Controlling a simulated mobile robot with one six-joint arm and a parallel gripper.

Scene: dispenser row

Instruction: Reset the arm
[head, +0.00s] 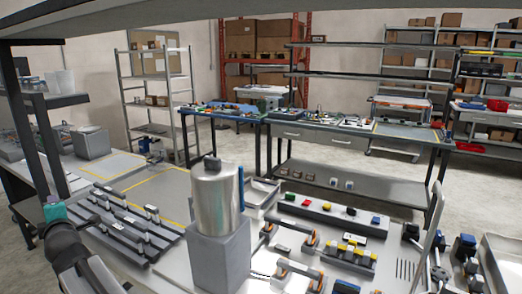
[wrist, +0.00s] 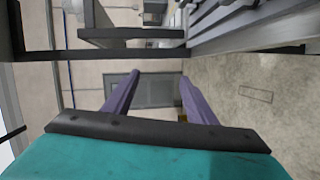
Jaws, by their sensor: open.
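My gripper (wrist: 160,78) shows in the wrist view as two purple fingers standing apart, with nothing between them. Its teal body (wrist: 150,158) and a dark bar fill the bottom of that view. The wrist view is turned on its side, and beyond the fingers are a grey door-like panel and the concrete floor. In the head view my arm (head: 85,262) rises from the lower left, ending in a teal part over the left side of the bench.
A metal cylinder on a grey block (head: 218,250) stands mid-bench. Black rails (head: 125,222) lie left of it; orange-ended handles (head: 300,272) and small coloured parts lie right. A yellow-lined mat (head: 160,190) has bare room. A shelf edge (head: 150,20) crosses the top. Benches and racks stand behind.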

